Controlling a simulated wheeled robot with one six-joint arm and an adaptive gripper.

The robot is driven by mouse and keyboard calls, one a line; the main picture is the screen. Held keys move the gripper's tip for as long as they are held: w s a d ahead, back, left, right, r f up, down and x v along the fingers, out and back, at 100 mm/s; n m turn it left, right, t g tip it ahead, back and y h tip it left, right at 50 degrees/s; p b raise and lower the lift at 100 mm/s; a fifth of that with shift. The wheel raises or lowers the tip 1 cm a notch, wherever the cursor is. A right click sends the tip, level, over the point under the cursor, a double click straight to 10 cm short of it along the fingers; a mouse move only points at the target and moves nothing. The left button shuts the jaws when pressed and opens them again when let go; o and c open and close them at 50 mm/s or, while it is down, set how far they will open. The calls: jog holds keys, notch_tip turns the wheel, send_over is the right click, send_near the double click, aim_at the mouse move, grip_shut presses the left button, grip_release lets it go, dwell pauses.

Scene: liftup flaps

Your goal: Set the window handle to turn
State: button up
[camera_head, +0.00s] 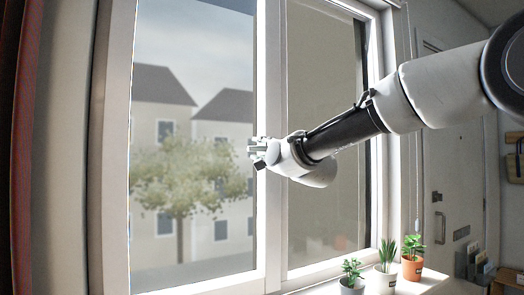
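The window (272,62) has a white frame with two tall panes. My arm reaches in from the right across the right pane. My gripper (257,155) is at the central upright of the frame, at about mid height of the window. It is small and seen from the side, so I cannot tell whether its fingers are open or shut. No window handle can be made out clearly; it may be hidden by the gripper or blend with the small grey parts there. I cannot tell whether the gripper touches it.
Several potted plants stand on the sill at the lower right, among them one in an orange pot (412,269) and one in a white pot (384,281). A white door (459,190) is behind them. A red curtain (22,150) hangs at the far left.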

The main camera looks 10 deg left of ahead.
jog(key=v, duration=1.1)
jog(key=shift+s+d, duration=0.2)
